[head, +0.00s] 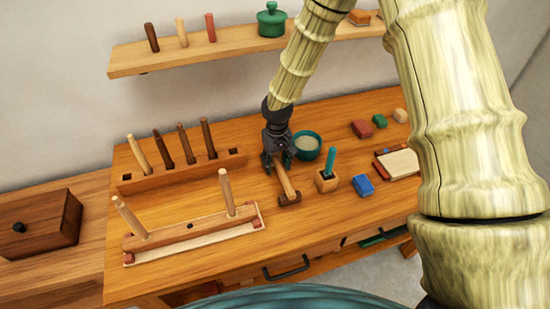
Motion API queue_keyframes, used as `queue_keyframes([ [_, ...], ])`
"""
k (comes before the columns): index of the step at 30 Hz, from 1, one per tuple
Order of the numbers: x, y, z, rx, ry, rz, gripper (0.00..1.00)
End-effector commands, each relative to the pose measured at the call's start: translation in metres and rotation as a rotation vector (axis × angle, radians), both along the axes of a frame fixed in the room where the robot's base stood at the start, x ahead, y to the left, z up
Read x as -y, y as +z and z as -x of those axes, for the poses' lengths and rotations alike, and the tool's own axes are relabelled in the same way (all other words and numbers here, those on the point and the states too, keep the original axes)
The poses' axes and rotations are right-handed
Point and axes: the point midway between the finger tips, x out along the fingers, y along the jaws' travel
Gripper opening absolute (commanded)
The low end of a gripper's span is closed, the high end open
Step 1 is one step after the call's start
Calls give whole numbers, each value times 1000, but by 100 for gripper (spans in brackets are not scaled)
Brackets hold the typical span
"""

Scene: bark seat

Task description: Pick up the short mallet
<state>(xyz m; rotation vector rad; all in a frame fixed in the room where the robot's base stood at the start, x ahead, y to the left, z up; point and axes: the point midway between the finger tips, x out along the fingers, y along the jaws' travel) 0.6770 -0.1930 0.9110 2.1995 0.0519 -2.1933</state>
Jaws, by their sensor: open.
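What looks like the short mallet (286,184) lies on the wooden bench in the head view, a light wooden handle with a darker brown head at its near end. My gripper (278,168) is dark and points down at the far end of the handle. Its jaws are open, with the fingers low over or around the handle. I cannot tell whether they touch it. The gripper hides the far tip of the handle.
A green bowl (307,146) stands close right of the gripper. A wooden block with a teal-handled tool (328,180) and a blue block (363,185) are right of the mallet. A peg rack (180,173) and a two-peg stand (190,232) fill the left.

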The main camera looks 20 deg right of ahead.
Motion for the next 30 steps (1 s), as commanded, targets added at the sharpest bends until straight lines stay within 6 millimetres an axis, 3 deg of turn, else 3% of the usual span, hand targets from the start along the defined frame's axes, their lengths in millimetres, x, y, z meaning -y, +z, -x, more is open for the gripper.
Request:
queue_keyframes([
  [1,0,0,0,0,0,0,45],
  [9,0,0,0,0,0,0,0],
  [22,0,4,-1,2,0,0,0],
  [30,0,30,-1,3,-1,0,0],
])
